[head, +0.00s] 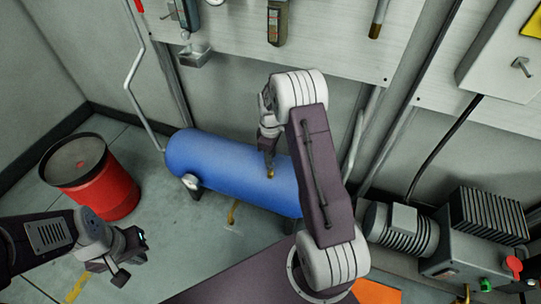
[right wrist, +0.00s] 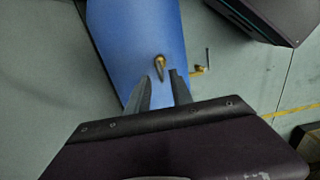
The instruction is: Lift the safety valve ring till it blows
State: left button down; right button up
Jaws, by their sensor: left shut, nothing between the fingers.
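A small brass safety valve (head: 270,173) stands on top of the blue tank (head: 220,165). In the right wrist view the brass valve (right wrist: 159,64) shows on the blue surface, just beyond and between my fingertips; I cannot make out its ring clearly. My right gripper (head: 268,160) points down at the valve, and in its wrist view the fingers (right wrist: 161,76) are apart with nothing held. My left gripper (head: 124,274) is shut and empty, low at the left above the floor, well away from the tank.
A red drum (head: 108,190) stands left of the tank. A motor and finned compressor (head: 480,230) with red and green buttons are at the lower right. A bent grey pipe (head: 134,75) runs down the wall to the tank's left end. Open floor lies in front of the tank's left end.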

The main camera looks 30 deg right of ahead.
notch_tip(320, 180, up, 9)
jog(key=p, duration=0.3)
jog(key=shift+p, duration=0.4)
